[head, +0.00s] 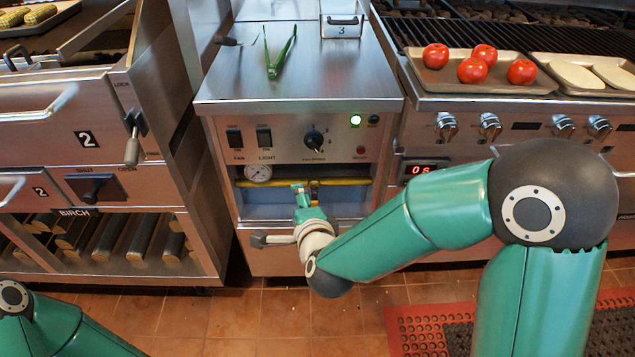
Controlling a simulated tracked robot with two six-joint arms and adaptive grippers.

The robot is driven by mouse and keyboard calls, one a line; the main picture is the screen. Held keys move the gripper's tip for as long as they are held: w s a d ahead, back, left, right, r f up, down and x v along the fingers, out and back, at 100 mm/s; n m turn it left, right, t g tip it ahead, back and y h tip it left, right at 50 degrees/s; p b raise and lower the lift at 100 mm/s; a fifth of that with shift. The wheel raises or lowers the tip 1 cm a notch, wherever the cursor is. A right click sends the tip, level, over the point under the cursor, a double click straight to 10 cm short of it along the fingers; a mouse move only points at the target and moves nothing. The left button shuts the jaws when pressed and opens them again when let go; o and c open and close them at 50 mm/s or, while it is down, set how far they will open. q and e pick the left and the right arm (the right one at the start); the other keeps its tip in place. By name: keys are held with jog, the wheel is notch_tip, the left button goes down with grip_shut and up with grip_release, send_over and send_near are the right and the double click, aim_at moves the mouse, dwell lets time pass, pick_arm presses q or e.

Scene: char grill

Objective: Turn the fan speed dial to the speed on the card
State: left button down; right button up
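The fan speed dial (314,139) is a round black knob on the steel control panel (285,133), with small markings around it too fine to read. My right gripper (301,189) is below the dial, in front of the recess with the yellow pipe, and apart from the dial. Its fingers are small and partly hidden, so I cannot tell their opening. Only part of my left arm shows at bottom left; its gripper is out of view.
FAN (235,138) and LIGHT (265,137) switches sit left of the dial. Below are a gauge (258,173) and yellow pipe (345,182). Green tongs (280,55) lie on the counter.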

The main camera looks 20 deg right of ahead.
aim_at(313, 147)
jog(key=s+d+r+m+t+h+b, duration=0.25)
jog(key=r+m+t+h+b, duration=0.2)
jog(key=m+b, duration=0.95)
jog(key=x, duration=0.5)
jog(key=f+b+x, duration=0.1)
jog(key=x, duration=0.9)
jog(key=shift+w+d+f, duration=0.15)
jog(key=shift+w+d, duration=0.1)
pick_arm(q)
notch_tip(313, 147, down, 18)
jog(key=shift+f, duration=0.2)
